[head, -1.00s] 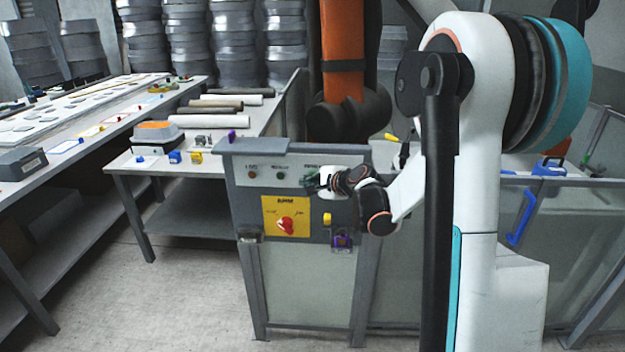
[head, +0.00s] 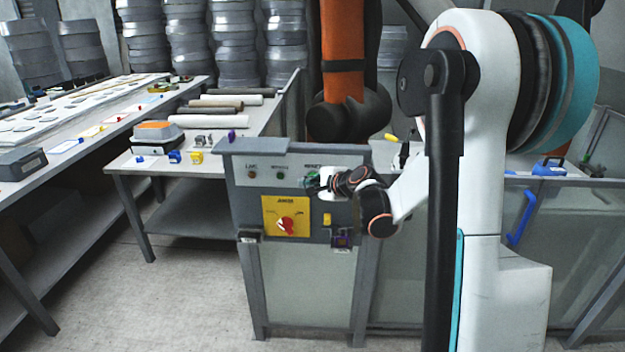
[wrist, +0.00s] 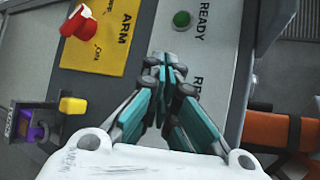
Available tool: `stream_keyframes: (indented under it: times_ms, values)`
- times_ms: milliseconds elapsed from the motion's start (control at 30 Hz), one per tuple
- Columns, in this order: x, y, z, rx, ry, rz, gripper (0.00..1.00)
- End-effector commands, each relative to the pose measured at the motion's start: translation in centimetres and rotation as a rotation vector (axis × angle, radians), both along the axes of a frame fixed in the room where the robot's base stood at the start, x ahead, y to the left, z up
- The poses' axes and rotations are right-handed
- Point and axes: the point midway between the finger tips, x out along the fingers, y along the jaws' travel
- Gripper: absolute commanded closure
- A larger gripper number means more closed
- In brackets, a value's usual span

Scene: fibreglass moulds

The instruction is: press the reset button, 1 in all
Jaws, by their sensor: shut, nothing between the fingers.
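The grey control panel (head: 300,185) carries a label beginning "RE" at its upper right. The reset button itself is not visible; my gripper covers the place below that label. My gripper (head: 311,184) is shut and empty, with its tips close to the panel face; whether they touch it I cannot tell. In the wrist view my gripper (wrist: 166,66) points at the pale label strip (wrist: 205,70), its tips between the "READY" and "RE" lettering.
A green button (wrist: 181,19) sits by "READY". A red rotary switch (head: 287,224) is on a yellow "ARM" plate (head: 271,208). An orange robot arm (head: 343,50) stands behind the panel.

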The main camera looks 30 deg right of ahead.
Motion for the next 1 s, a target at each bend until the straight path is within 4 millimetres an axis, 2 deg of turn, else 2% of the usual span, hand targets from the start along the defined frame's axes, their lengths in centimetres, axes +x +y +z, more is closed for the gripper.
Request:
stream_keyframes:
  times_ms: [567, 1000]
  values:
    - [-0.9, 0.6, 0.0, 0.000, 0.000, 0.000, 1.00]
    - [-4.0, 2.8, 0.0, 0.000, 0.000, 0.000, 1.00]
